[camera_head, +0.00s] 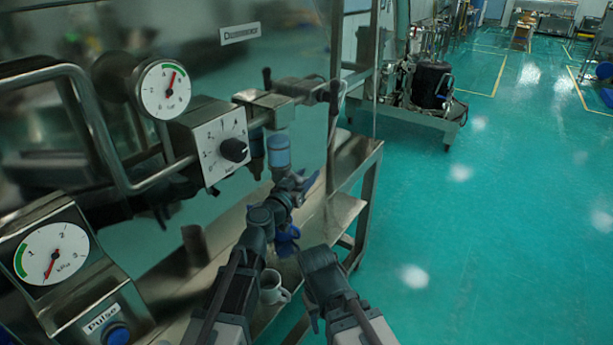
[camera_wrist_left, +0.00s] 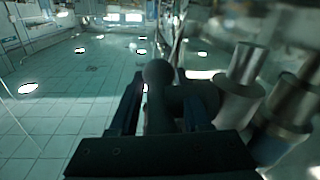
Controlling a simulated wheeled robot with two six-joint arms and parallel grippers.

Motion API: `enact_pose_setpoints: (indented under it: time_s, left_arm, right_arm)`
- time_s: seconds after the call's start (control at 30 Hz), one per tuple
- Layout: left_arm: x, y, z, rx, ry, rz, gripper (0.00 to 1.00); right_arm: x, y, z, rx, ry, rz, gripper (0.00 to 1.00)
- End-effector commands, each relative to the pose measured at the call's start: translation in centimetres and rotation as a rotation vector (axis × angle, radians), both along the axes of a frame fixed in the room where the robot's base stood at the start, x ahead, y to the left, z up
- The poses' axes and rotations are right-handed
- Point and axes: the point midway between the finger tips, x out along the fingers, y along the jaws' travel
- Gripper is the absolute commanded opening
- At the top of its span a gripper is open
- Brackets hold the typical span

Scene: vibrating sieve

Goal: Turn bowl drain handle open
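My left gripper (camera_head: 290,187) is raised beside the machine, below a pipe fitting with a blue section (camera_head: 278,150). In the left wrist view, a dark handle with a round ball end (camera_wrist_left: 158,75) stands between the two fingers of the left gripper (camera_wrist_left: 160,108). The fingers look spread around it; a narrow gap shows on its left side, and contact on its right cannot be told. In the head view the gripper mostly hides this handle. My right gripper (camera_head: 318,262) is lower and to the right, apart from the machine; its fingertips cannot be made out clearly.
A control box with a black knob (camera_head: 234,150) and a round gauge (camera_head: 164,90) stand left of the fitting. A mug (camera_head: 272,287) is on the metal shelf (camera_head: 335,215) below. Shiny cylinders (camera_wrist_left: 240,75) are close right of the left gripper.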

Motion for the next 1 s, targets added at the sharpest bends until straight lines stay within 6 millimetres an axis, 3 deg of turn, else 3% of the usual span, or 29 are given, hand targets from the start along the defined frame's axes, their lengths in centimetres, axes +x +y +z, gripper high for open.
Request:
enact_pose_setpoints:
  time_s: [0.03,0.23,0.67,1.0]
  left_arm:
    - [0.0,0.0,0.0,0.000,0.000,0.000,0.37]
    - [0.0,0.0,0.0,0.000,0.000,0.000,0.01]
    - [0.0,0.0,0.1,0.014,0.017,-0.001,0.00]
    - [0.0,0.0,0.1,0.101,0.134,0.000,0.00]
  right_arm:
    - [0.0,0.0,0.0,0.000,0.000,0.000,0.50]
    - [0.0,0.0,0.0,0.000,0.000,0.000,0.50]
    - [0.0,0.0,0.6,0.000,0.000,0.000,0.50]
    - [0.0,0.0,3.8,0.000,0.000,0.001,0.50]
